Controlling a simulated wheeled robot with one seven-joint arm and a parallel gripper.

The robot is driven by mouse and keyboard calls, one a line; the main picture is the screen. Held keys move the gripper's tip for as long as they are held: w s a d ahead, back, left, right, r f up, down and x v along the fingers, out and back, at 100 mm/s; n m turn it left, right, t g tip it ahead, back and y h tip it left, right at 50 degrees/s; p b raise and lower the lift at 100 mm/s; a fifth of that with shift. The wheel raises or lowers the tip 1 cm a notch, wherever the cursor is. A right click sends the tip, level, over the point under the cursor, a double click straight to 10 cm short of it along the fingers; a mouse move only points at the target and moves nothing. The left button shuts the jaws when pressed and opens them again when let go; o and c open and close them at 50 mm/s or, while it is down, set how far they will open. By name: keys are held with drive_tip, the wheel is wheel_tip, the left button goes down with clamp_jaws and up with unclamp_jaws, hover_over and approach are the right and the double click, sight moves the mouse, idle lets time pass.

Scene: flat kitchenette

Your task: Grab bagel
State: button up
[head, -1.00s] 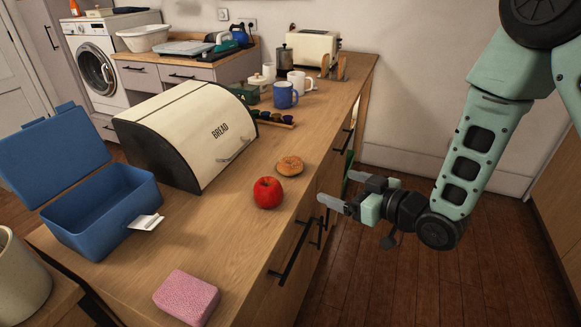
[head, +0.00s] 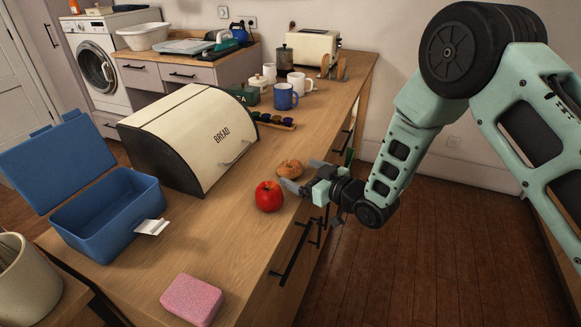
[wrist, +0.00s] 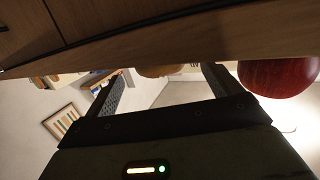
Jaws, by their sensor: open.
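The bagel (head: 290,168) lies flat on the wooden counter (head: 243,222), just behind a red apple (head: 268,196). My gripper (head: 300,180) is open at the counter's front edge, with its fingers pointing at the bagel and nothing between them. One finger reaches close to the apple, the other passes beside the bagel; I cannot tell whether either touches. In the wrist view the bagel (wrist: 156,71) shows as a tan strip beyond and between the two fingertips (wrist: 160,80). The apple (wrist: 278,77) is just outside the finger at the right.
A cream bread box (head: 190,135) stands behind the apple and bagel. An open blue lunch box (head: 108,215) and a pink sponge (head: 192,299) are nearer on the counter. Drawer handles (head: 291,254) jut from the counter front.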

sight(296, 168)
drive_tip(key=x, duration=0.1)
drive_tip(key=p+x, duration=0.1)
drive_tip(key=x, duration=0.1)
drive_tip(key=shift+w+a+r, duration=0.25)
drive_tip(key=shift+w+a, duration=0.05)
drive_tip(key=shift+w+a+f, duration=0.15)
drive_tip(key=shift+w+a, duration=0.2)
drive_tip(key=c, duration=0.7)
